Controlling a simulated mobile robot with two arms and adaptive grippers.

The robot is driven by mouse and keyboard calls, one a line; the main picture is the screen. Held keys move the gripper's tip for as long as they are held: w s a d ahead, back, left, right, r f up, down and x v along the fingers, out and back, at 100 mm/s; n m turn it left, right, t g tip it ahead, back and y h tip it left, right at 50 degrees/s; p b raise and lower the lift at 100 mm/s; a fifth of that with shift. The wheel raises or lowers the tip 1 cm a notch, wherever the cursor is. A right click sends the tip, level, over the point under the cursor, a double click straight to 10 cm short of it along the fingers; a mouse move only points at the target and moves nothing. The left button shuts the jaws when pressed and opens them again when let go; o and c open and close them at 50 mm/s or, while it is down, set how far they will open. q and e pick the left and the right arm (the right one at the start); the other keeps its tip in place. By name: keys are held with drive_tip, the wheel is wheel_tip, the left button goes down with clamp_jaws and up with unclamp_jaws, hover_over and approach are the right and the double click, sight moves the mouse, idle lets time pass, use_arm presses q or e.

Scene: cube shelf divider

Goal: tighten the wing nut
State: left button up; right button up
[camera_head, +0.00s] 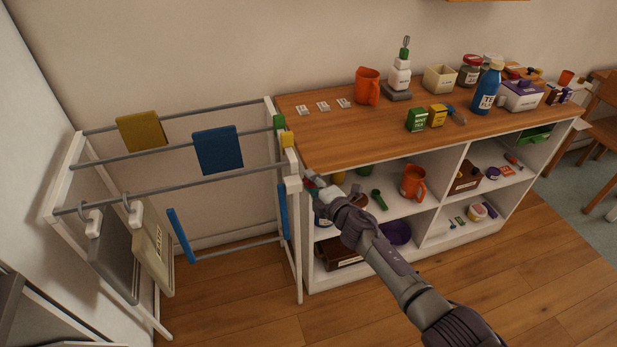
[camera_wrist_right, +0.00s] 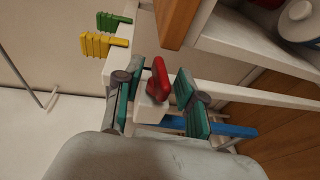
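The red wing nut (camera_wrist_right: 159,79) sits on a white block (camera_wrist_right: 148,110) on the drying rack's frame, in the right wrist view. My right gripper (camera_wrist_right: 158,92) is open, with one teal-padded finger on each side of the wing nut. Narrow gaps seem to show between the nut and both fingers. In the head view, my right gripper (camera_head: 314,186) is at the rack's right end, beside the shelf's front left corner. The wing nut is too small there to make out clearly. My left gripper is in neither view.
The drying rack (camera_head: 180,187) holds a blue cloth (camera_head: 218,149) and an olive cloth (camera_head: 142,131). Green and yellow clips (camera_wrist_right: 104,45) are near my right gripper. The wooden-topped shelf (camera_head: 330,135) stands close on the right, with jars and boxes on top.

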sight(314, 186)
drive_tip(key=shift+s+d+r+p, duration=0.1)
drive_tip(key=shift+s+d+p, duration=0.15)
drive_tip(key=shift+p, duration=0.1)
drive_tip(key=p+v, duration=0.3)
drive_tip(key=v, duration=0.2)
drive_tip(key=shift+s, duration=0.2)
